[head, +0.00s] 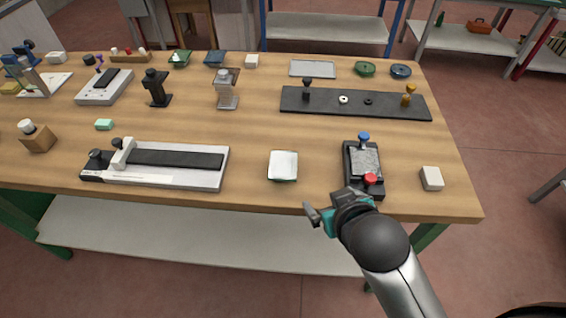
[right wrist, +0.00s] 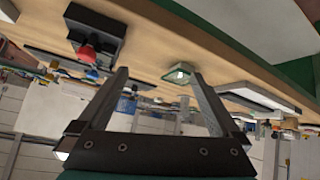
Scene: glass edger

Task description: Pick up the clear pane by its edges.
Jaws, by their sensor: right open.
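A pale, square piece with a greenish edge (head: 283,166) lies flat near the front edge of the table and looks like the clear pane. It also shows in the right wrist view (right wrist: 179,74), where it appears greenish with a bright spot. My right gripper (head: 328,208) is open and empty at the table's front edge, to the right of the pane and nearer to me. In the right wrist view its two fingers (right wrist: 160,74) stand wide apart with nothing between them. My left gripper is not in view.
A black device with blue and red knobs (head: 350,174) stands just beyond my right gripper, and a white block (head: 432,178) is to its right. A long white fixture with a dark strip (head: 212,179) lies left of the pane. The wooden table (head: 250,130) is clear behind the pane.

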